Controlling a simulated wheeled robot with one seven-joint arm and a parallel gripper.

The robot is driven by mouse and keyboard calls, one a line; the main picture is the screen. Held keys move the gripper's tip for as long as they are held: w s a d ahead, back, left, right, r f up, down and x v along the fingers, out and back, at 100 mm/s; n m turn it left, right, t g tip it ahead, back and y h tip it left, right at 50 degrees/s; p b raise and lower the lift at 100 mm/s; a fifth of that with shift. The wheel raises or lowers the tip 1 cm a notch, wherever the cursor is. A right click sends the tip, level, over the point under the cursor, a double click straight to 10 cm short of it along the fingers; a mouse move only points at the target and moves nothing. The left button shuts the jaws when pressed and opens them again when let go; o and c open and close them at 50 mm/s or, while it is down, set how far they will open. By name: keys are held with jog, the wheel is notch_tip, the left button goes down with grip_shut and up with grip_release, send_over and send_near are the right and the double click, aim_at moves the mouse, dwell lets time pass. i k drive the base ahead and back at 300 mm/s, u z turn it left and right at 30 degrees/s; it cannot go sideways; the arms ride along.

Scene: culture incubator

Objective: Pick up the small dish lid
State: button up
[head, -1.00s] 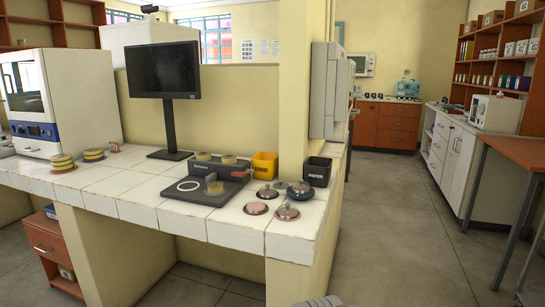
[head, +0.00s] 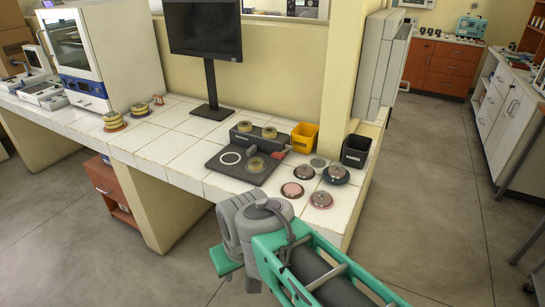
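Several round lids with knobs stand together at the right end of the white tiled bench in the head view. One is a grey-brown lid (head: 304,171), one a dark, larger-looking lid (head: 335,174), one a lid on a pinkish disc (head: 292,190), and one a reddish-brown lid (head: 321,199) nearest the front edge. I cannot tell which is the small dish lid. My arm, green and grey, reaches in from the bottom, in front of the bench. I cannot make out the gripper's fingers.
A dark device (head: 240,165) with round dishes stands left of the lids. A yellow bin (head: 304,137) and a black bin (head: 355,152) stand behind them, near a pillar. A monitor (head: 203,30) and stacked dishes (head: 114,120) are farther left. Open floor lies right.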

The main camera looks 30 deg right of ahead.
aim_at(318, 162)
jog(key=u, duration=0.4)
jog(key=i, duration=0.8)
jog(key=z, duration=0.6)
jog(key=i, duration=0.85)
jog(key=z, duration=0.75)
